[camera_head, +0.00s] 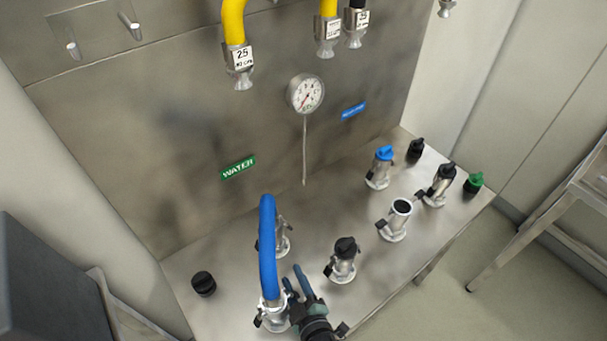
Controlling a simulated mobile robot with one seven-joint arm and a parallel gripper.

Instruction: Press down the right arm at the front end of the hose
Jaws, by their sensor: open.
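A blue hose (267,240) rises from a metal coupling (272,316) at the front of the steel bench and arches back to another fitting (281,243) behind it. The front coupling has small dark lever arms low at its sides; the left one (258,321) shows. Its right side is partly hidden by my gripper. My gripper (292,277) is just right of the hose's front end, with its two fingers apart and nothing between them. I cannot tell whether a finger touches the coupling.
A black-capped fitting (343,260) stands close to the right of my gripper. An open-topped fitting (394,221) and several capped ones stand farther right. A black cap (203,283) sits at left. The steel bench (225,260) has bare room between that cap and the hose.

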